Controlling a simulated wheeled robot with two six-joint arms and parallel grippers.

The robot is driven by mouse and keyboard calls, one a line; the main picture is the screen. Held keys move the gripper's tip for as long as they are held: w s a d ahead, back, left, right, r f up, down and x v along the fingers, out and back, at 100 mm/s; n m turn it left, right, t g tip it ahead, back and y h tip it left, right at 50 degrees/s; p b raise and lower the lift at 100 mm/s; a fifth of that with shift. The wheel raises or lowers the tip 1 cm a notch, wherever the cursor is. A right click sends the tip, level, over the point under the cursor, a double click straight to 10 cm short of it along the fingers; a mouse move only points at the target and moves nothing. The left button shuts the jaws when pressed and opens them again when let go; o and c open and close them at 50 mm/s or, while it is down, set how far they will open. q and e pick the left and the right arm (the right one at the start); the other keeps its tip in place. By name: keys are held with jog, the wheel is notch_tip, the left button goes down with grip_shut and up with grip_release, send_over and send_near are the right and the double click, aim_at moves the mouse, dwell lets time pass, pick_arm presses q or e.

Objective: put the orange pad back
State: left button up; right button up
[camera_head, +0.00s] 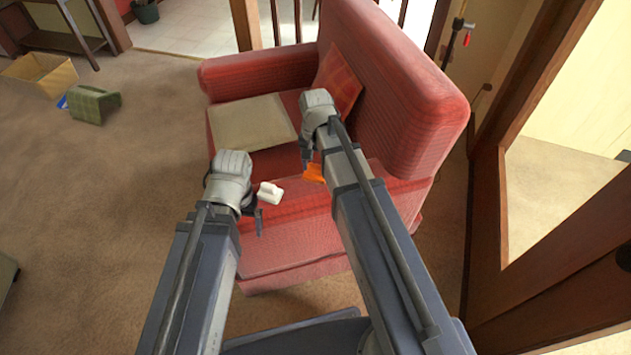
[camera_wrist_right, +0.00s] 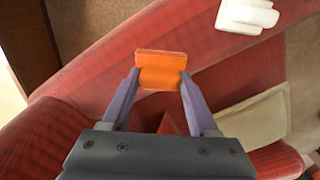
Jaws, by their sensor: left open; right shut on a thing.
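The orange pad (camera_head: 314,173) is a small piece between the fingertips of my right gripper (camera_head: 309,158). The right wrist view shows the pad (camera_wrist_right: 161,70) with two ridged parts, gripped by both fingers (camera_wrist_right: 160,88). It is over the red armchair (camera_head: 395,75), above the near arm; I cannot tell if it touches the fabric. My left gripper (camera_head: 250,212) is open and empty beside the near arm, close to a small white piece (camera_head: 270,193). That white piece lies on the red fabric and also shows in the right wrist view (camera_wrist_right: 246,14).
A flat beige cushion (camera_head: 250,122) lies on the seat, and a red-orange cushion (camera_head: 338,80) leans on the backrest. A cardboard box (camera_head: 40,73) and a green object (camera_head: 93,104) are on the carpet at left. A wooden door frame (camera_head: 487,225) stands close at right.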

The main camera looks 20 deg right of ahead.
aim_at(316, 174)
jog(key=shift+f+b, duration=1.85)
jog(key=shift+f, duration=0.25)
jog(key=shift+r, duration=0.15)
jog(key=o, duration=1.2)
jog(key=shift+r, duration=0.1)
notch_tip(316, 174, up, 12)
jog(key=p, duration=1.2)
notch_tip(316, 174, down, 12)
jog(key=b, duration=1.1)
jog(key=shift+b, duration=0.4)
